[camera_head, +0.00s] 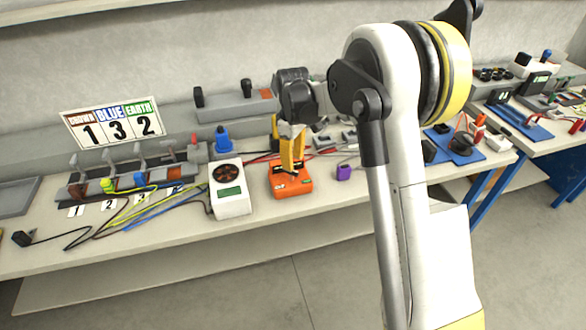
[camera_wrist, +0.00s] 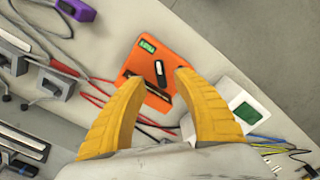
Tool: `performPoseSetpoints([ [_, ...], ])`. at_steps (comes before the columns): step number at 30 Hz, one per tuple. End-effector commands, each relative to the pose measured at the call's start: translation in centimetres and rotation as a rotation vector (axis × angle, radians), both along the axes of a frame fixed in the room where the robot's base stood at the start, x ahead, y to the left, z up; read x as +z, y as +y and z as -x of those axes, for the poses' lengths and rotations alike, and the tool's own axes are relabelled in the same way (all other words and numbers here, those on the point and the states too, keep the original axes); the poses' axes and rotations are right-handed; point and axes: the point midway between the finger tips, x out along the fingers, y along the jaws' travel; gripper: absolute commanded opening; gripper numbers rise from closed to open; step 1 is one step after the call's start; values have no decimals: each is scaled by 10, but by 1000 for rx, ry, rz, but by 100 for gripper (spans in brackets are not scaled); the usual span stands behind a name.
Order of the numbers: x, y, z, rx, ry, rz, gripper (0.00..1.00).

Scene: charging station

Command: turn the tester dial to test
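The orange tester (camera_head: 291,187) lies on the bench below my gripper in the head view. In the wrist view the tester (camera_wrist: 146,58) shows a small green display (camera_wrist: 147,46) and a black dial (camera_wrist: 160,73) with a pale line on it. My gripper (camera_wrist: 157,81) is open, with its yellow fingertips apart and the dial between them in this view. I see no contact with the dial, but the gap in height is hard to tell. In the head view my gripper (camera_head: 291,165) points down over the tester and hides part of it. The dial's labels are not readable.
A white box with a fan and green screen (camera_head: 229,192) stands just left of the tester. A purple block (camera_head: 344,173) lies to its right. Red and black leads run behind it. A sign (camera_head: 113,122) reads crown 1, blue 3, earth 2. The bench front edge is clear.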

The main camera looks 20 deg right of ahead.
Motion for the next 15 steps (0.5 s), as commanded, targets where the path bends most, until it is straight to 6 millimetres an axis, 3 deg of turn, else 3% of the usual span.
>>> performPoseSetpoints([
  [6, 48, 0, 1, 0, 0, 0, 36],
  [15, 74, 0, 0, 0, 0, 0, 36],
])
